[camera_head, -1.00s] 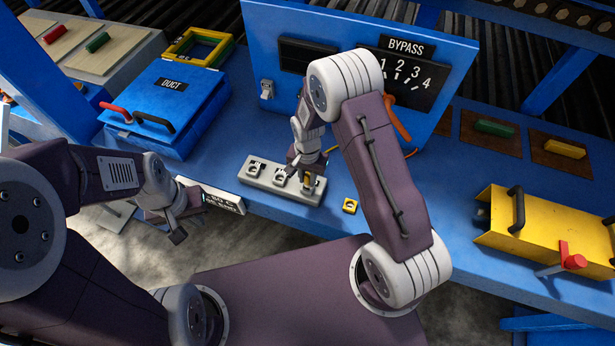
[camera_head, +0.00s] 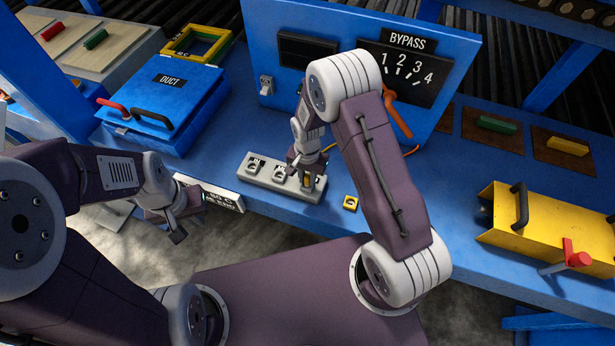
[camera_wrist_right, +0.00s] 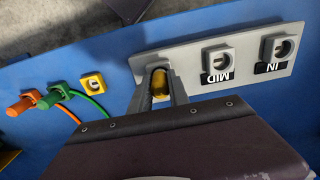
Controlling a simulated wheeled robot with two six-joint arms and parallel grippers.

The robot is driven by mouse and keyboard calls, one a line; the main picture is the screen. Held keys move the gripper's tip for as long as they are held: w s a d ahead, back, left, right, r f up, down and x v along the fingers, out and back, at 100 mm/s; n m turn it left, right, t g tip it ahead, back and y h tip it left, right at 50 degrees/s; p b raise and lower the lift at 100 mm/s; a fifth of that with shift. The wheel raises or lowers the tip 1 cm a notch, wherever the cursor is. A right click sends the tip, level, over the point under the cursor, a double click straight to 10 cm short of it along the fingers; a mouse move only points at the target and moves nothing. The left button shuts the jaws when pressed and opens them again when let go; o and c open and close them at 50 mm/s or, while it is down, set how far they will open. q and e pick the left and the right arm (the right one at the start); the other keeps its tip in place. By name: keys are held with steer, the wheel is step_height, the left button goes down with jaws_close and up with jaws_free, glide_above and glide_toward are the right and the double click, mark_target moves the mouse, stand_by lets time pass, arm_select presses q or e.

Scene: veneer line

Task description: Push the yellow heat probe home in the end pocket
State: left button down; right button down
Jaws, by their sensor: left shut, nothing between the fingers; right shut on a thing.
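The yellow heat probe (camera_wrist_right: 160,84) is between the fingers of my right gripper (camera_wrist_right: 160,76), which is shut on it. In the head view the right gripper (camera_head: 308,178) is at the right end of the grey pocket strip (camera_head: 262,177), at the end pocket. The strip also shows in the wrist view (camera_wrist_right: 192,60), with its MID pocket (camera_wrist_right: 218,60) and IN pocket (camera_wrist_right: 279,47) uncovered. The fingers hide most of the end pocket, so I cannot tell how deep the probe sits. My left gripper (camera_head: 178,226) is shut and empty, off the table's front edge.
A loose yellow square socket (camera_head: 350,203) lies right of the strip. The wrist view shows an orange plug (camera_wrist_right: 24,102) and a green plug (camera_wrist_right: 48,98) with cables. The blue BYPASS panel (camera_head: 330,72) stands behind. The blue DUCT box (camera_head: 166,98) is left, a yellow box (camera_head: 548,222) right.

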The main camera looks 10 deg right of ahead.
mark_target(308, 175)
steer(key=shift+f, duration=0.4)
steer(key=c, duration=1.2)
jaws_free()
steer(key=shift+o, duration=0.2)
step_height(308, 175, up, 9)
steer(key=shift+r+b, duration=0.1)
steer(key=shift+b, duration=0.95)
